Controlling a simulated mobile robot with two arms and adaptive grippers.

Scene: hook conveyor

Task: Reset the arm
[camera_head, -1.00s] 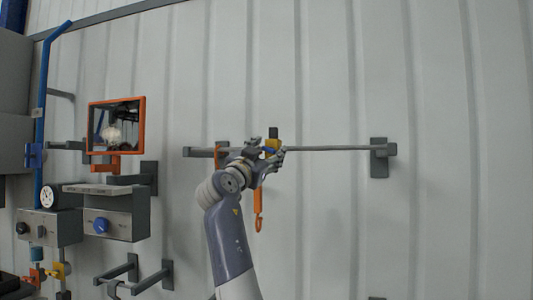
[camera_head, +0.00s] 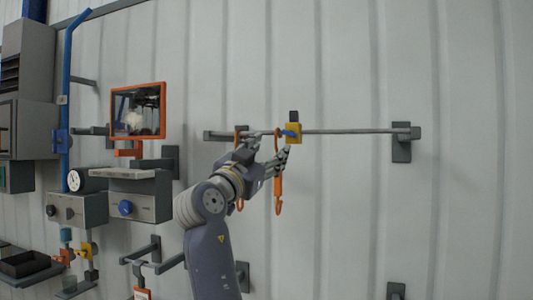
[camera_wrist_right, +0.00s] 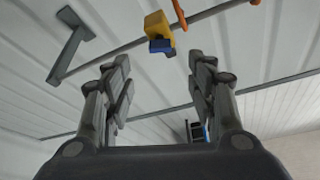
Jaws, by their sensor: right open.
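My right gripper (camera_head: 270,155) is open and empty, just below the grey rail (camera_head: 350,131); its fingers (camera_wrist_right: 160,68) stand wide apart in the right wrist view. A yellow block (camera_head: 294,134) with a blue part (camera_head: 290,133) sits on the rail; it also shows in the wrist view (camera_wrist_right: 156,24), ahead of the fingers and apart from them. An orange hook (camera_head: 278,195) hangs from the rail left of the block, behind the gripper. A second orange hook (camera_head: 237,140) farther left is partly hidden by my arm. My left gripper is not in view.
An orange-framed mirror (camera_head: 138,112), grey control boxes (camera_head: 142,206) with a blue knob and a blue pole (camera_head: 68,115) are at the left. A rail bracket (camera_head: 401,142) is at the right. The wall right of my arm is mostly bare.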

